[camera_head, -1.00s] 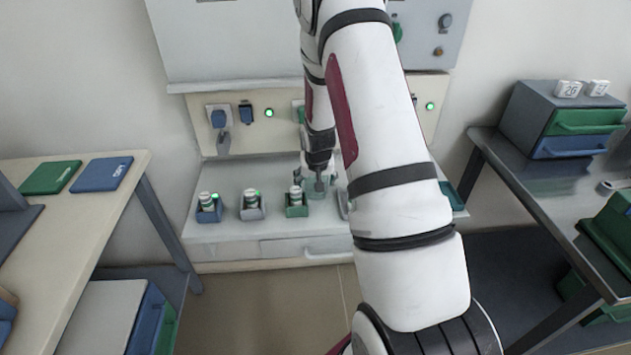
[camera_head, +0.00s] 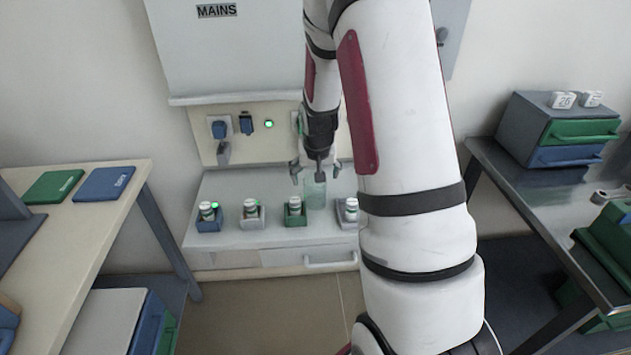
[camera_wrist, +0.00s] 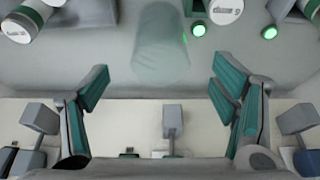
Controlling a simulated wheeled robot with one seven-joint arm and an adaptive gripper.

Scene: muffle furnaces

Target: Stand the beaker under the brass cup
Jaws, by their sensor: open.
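The beaker (camera_head: 316,191) is a clear, faintly green glass. It stands upright on the pale bench shelf, beside the green vial holder, and shows as a translucent cylinder in the wrist view (camera_wrist: 161,45). My gripper (camera_head: 316,171) is open and empty, its fingers spread wide just above and behind the beaker in the head view. In the wrist view my gripper (camera_wrist: 160,88) has its two green-padded fingers apart, with the beaker beyond the tips and not between them. I cannot make out a brass cup in either view; my arm hides part of the bench.
Small holders with capped vials line the shelf front: blue (camera_head: 208,224), grey (camera_head: 251,220), green (camera_head: 295,218) and another grey (camera_head: 347,217). Wall sockets (camera_head: 219,127) are behind. A left table (camera_head: 75,235) and a dark right table (camera_head: 545,195) flank the bench.

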